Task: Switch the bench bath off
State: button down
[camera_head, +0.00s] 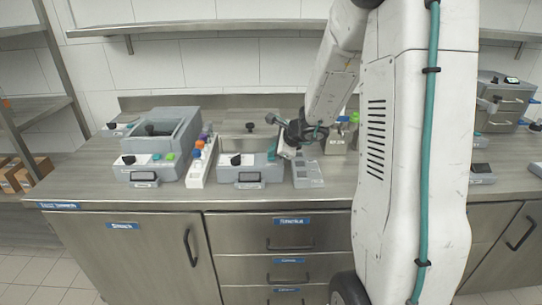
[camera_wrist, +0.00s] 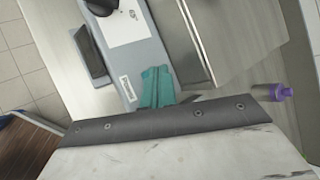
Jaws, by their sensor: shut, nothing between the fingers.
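Two grey bench units could be the bench bath; I cannot read their labels. The left unit (camera_head: 183,133) is an open-topped box. The middle unit (camera_head: 228,174) has a steel basin, a black knob (camera_head: 236,159) and a dark display (camera_head: 249,177). Its knob (camera_wrist: 101,5) and display (camera_wrist: 90,53) also show in the wrist view. My gripper (camera_head: 272,154), with teal fingers, is shut and empty over the middle unit's right end. Its fingers (camera_wrist: 157,85) partly hide that end.
A white strip with colored caps (camera_head: 197,165) stands between the two units. A low grey tray (camera_head: 307,173) lies right of the middle unit. A purple-capped item (camera_wrist: 281,92) stands behind. My arm hides part of the bench. The front strip of the bench is clear.

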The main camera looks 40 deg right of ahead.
jog(key=shift+r, duration=0.45)
jog(key=shift+r, duration=3)
